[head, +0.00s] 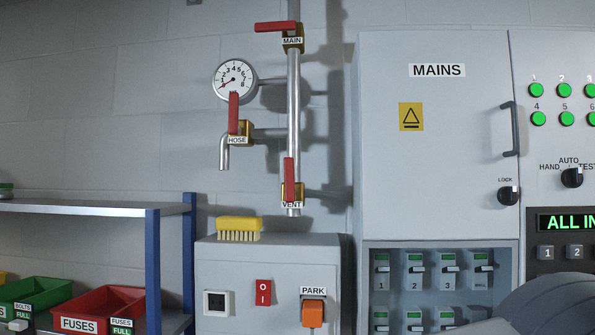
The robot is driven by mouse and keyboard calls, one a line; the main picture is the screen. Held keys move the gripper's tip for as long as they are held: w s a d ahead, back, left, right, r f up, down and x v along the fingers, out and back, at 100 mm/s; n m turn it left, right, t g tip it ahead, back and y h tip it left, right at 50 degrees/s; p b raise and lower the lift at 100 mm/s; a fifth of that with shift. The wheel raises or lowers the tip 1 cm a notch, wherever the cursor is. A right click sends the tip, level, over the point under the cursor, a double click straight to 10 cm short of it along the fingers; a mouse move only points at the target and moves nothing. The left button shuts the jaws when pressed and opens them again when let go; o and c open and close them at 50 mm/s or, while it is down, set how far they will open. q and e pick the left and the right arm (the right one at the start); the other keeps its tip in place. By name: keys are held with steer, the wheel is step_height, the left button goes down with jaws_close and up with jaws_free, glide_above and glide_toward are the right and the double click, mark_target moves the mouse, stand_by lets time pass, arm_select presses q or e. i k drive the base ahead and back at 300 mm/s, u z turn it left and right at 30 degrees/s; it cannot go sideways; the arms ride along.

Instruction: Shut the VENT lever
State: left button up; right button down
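The red VENT lever (289,175) stands upright, in line with the vertical grey pipe (293,105). It sits on a brass valve body with a VENT label (291,204) near the pipe's lower end. Neither gripper is in view, and nothing touches the lever. A dark grey rounded part at the bottom right corner seems to be one of my arm links; its gripper does not show.
The red MAIN lever (275,27) lies crosswise at the pipe's top. The red HOSE lever (234,112) stands upright below a gauge (234,81). A grey box (260,255) with a yellow brush (238,226) stands below. The MAINS cabinet (435,150) is to the right.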

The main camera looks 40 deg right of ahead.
mark_target(288, 162)
steer(key=k, duration=0.65)
steer(key=z, duration=0.85)
steer(key=i, duration=0.5)
steer(key=u, duration=0.05)
